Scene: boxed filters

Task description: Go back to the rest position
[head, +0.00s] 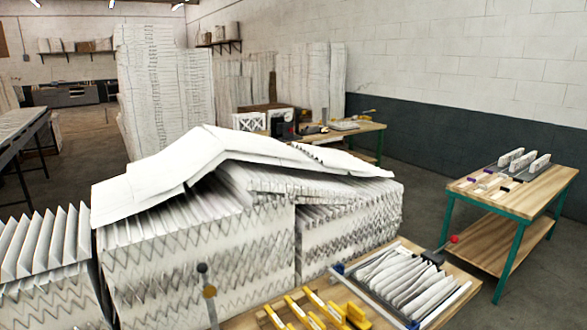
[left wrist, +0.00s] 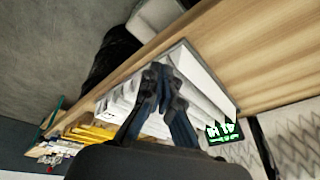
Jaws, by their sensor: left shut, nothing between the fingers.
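My left gripper (left wrist: 160,72) shows in the left wrist view with its dark fingers together and nothing between them. It appears in front of a framed tray of white pleated filters (left wrist: 205,95) beside a wooden table edge (left wrist: 245,45). I cannot tell the gap between the fingers and the tray. In the head view, a framed tray of pleated filters (head: 468,288) sits on a wooden bench at the lower right. Neither gripper shows in the head view, and my right gripper is in no view.
Large stacks of pleated filters (head: 200,245) fill the middle of the head view, topped by bent white sheets (head: 150,180). Yellow-handled tools (head: 305,310) lie beside the tray. A green-legged bench (head: 545,180) stands at the right. Floor is open between the benches.

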